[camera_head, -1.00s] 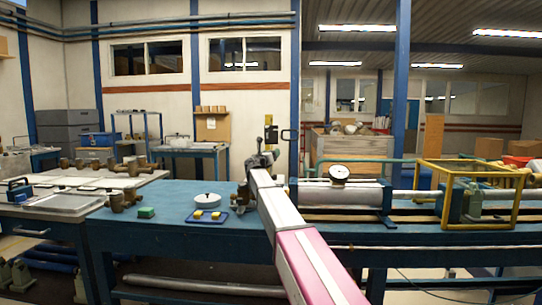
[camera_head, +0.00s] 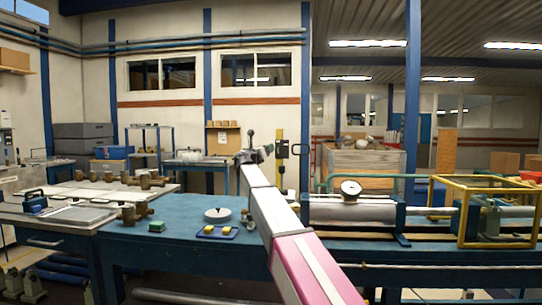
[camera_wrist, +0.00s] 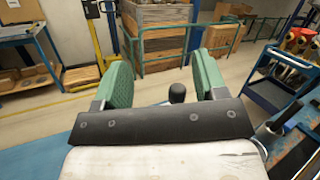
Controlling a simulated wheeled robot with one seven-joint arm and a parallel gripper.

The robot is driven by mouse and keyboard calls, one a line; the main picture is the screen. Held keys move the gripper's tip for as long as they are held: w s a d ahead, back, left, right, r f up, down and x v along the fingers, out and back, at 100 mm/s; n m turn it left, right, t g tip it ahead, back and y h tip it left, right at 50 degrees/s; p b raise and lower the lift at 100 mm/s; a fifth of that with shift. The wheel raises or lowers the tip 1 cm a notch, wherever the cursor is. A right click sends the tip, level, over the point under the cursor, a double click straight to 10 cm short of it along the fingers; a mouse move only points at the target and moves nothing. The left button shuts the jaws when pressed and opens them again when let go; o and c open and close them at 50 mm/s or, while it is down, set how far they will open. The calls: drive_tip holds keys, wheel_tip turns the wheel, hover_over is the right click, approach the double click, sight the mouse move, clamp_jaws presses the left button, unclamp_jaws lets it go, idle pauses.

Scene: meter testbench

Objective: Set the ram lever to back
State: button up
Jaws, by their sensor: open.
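My gripper (camera_head: 252,155) is at the end of my outstretched arm, above the blue bench, in the head view. In the wrist view my gripper (camera_wrist: 163,80) is open, with a green-padded finger on each side. A dark rounded knob (camera_wrist: 177,93), which looks like the lever's top, shows between the fingers, nearer the right one. I see no contact. The lever's lower part is hidden behind the gripper body.
A grey cylinder (camera_head: 350,210) with a round gauge (camera_head: 351,188) lies on the bench right of my arm. A yellow frame (camera_head: 483,212) stands further right.

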drive_tip(key=shift+s+a+r, duration=0.25)
drive_tip(key=shift+a, duration=0.1)
drive_tip(key=c, duration=0.5)
drive_tip(key=shift+w+d+m, duration=0.1)
drive_tip(key=shift+d+m, duration=0.25)
drive_tip(key=shift+m, duration=0.05)
drive_tip(key=c, duration=0.5)
drive_tip(key=d+f+m+g, duration=0.1)
drive_tip(key=d+m+g, duration=0.1)
drive_tip(key=d+m, duration=0.1)
drive_tip(key=w+d+f+m+g+y, duration=0.1)
drive_tip(key=d+m+g, duration=0.1)
drive_tip(key=d+m, duration=0.2)
drive_tip(key=d+f+m+g+y, duration=0.1)
drive_tip(key=d+m, duration=0.3)
drive_tip(key=m, duration=0.1)
drive_tip(key=shift+w+d+m+g, duration=0.1)
drive_tip(key=shift+w+m+g, duration=0.15)
drive_tip(key=shift+m+g, duration=0.15)
clamp_jaws()
drive_tip(key=s+d+r+m+g+y, duration=0.3)
drive_tip(key=d+m+g+y, duration=0.35)
drive_tip(key=m+y, duration=1.1)
drive_tip(key=w+a+f+m+t+h, duration=0.1)
drive_tip(key=w+a+f+m+h, duration=0.2)
drive_tip(key=f, duration=0.6)
drive_tip(key=shift+w+a+h, duration=0.45)
drive_tip(key=shift+w+a, duration=0.75)
drive_tip(key=shift+w, duration=0.1)
